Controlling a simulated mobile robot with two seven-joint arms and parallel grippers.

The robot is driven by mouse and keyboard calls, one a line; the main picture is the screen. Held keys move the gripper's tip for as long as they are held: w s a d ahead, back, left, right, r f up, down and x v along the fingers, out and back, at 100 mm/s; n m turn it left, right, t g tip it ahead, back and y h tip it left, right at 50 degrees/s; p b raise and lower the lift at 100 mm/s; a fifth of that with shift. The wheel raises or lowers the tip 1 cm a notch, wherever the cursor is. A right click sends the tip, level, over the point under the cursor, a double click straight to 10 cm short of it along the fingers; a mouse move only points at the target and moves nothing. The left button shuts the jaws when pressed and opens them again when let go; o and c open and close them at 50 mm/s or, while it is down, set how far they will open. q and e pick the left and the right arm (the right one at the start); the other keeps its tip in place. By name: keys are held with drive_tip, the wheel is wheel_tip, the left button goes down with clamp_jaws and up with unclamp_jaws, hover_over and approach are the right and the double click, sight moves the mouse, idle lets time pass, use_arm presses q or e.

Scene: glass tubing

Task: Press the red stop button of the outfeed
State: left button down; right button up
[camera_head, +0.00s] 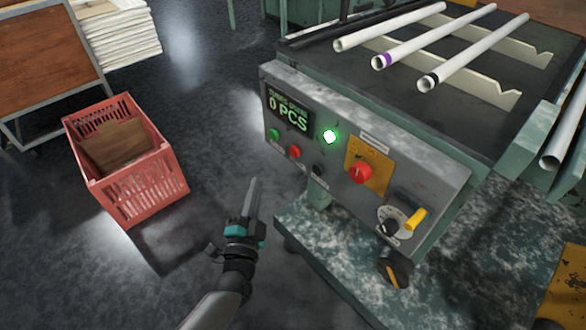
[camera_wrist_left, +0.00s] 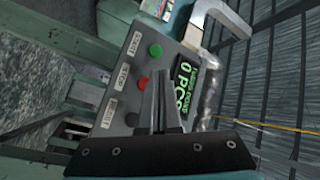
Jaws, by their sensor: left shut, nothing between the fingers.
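The red stop button (camera_head: 295,152) is on the grey control panel (camera_head: 420,185), between a green button (camera_head: 274,134) and a black button (camera_head: 317,170). In the left wrist view the red button (camera_wrist_left: 142,83) shows just left of the fingertips, beside a label. The green button (camera_wrist_left: 156,51) is above it and the black button (camera_wrist_left: 132,119) below it. My left gripper (camera_head: 254,182) is shut and empty, pointing up toward the panel, below and left of the red button in the head view. The shut fingers also show in the left wrist view (camera_wrist_left: 159,82). My right gripper is not in view.
A lit display reading 0 PCS (camera_head: 288,112), a glowing green lamp (camera_head: 329,136) and a larger red knob on a yellow plate (camera_head: 361,172) share the panel. Glass tubes (camera_head: 440,50) lie on the machine. A red crate (camera_head: 130,160) stands on the floor at left.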

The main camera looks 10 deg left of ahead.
sight(295, 151)
use_arm(q)
drive_tip(key=shift+w+a+r+t+y+b, duration=0.2)
drive_tip(key=shift+r+y, duration=0.1)
drive_tip(key=shift+r, duration=0.2)
drive_tip(key=shift+w+a+r+t+y+b, duration=0.1)
drive_tip(key=shift+a+r+t+y+b, duration=0.15)
drive_tip(key=shift+r, duration=0.2)
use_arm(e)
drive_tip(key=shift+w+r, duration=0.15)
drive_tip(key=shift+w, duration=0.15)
use_arm(q)
drive_tip(key=shift+d, duration=0.15)
drive_tip(key=w+d+b, duration=0.3)
drive_tip(key=w+d, duration=0.2)
drive_tip(key=w, duration=0.2)
drive_tip(key=shift+d, duration=0.2)
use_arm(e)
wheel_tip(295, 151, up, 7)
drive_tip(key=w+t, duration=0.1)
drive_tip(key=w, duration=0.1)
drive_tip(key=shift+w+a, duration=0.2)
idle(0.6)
use_arm(q)
drive_tip(key=shift+w+d, duration=0.25)
drive_tip(key=shift+w, duration=0.05)
